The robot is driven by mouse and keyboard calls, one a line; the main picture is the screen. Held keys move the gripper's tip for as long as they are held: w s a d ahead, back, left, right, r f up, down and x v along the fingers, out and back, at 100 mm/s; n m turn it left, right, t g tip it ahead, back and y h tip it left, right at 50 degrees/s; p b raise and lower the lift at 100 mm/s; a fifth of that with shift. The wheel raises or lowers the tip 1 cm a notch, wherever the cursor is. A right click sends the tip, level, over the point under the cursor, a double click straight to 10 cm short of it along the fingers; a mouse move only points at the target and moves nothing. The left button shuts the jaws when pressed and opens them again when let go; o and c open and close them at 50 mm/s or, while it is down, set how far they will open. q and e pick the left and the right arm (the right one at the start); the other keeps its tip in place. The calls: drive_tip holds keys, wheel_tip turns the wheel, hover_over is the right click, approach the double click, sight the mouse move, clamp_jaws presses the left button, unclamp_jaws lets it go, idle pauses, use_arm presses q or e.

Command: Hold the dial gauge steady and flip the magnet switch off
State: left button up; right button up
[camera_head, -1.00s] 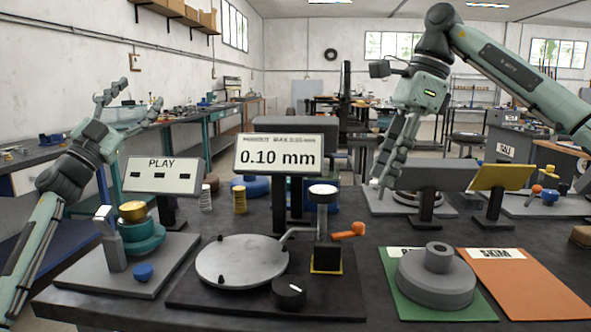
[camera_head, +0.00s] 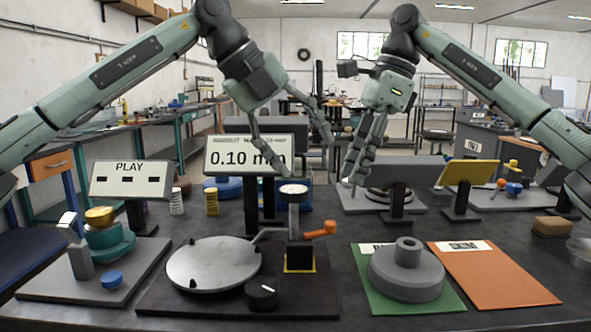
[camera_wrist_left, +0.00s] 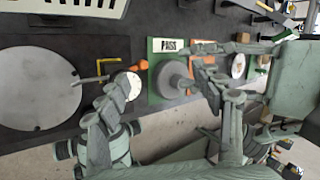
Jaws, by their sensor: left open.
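An orange switch lever (camera_head: 320,229) sticks out to the right of the post. My left gripper (camera_head: 307,158) is open, its fingers apart above the gauge and not visibly touching it. In the left wrist view the gauge face (camera_wrist_left: 131,85) shows beside one finger of my left gripper (camera_wrist_left: 165,67). My right gripper (camera_head: 353,173) hangs empty to the right of the gauge; its finger gap is unclear.
A round metal plate (camera_head: 214,263) and black knob (camera_head: 262,292) are left of the base. A 0.10 mm display (camera_head: 232,158) stands behind, partly hidden by my left gripper. Right are a grey stepped part (camera_head: 406,275) on a green mat and an orange SKIM mat (camera_head: 500,280).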

sight(293, 205)
use_arm(q)
drive_tip(key=a+f+y, duration=0.1)
drive_tip(key=y, duration=0.2)
drive_tip(key=shift+s+a+f, duration=0.35)
drive_tip(key=s+y, duration=0.1)
drive_tip(key=s+d+f+m+t+y, duration=0.1)
drive_tip(key=y, duration=0.1)
drive_tip(key=shift+f, duration=0.15)
drive_tip(key=shift+s+a+f+m+t+y, duration=0.15)
drive_tip(key=shift+s+m+t+y, duration=0.15)
drive_tip(key=shift+y, duration=0.3)
drive_tip(key=x, duration=0.7)
drive_tip(key=shift+w+f, duration=0.15)
drive_tip(key=shift+f, duration=0.1)
clamp_jaws()
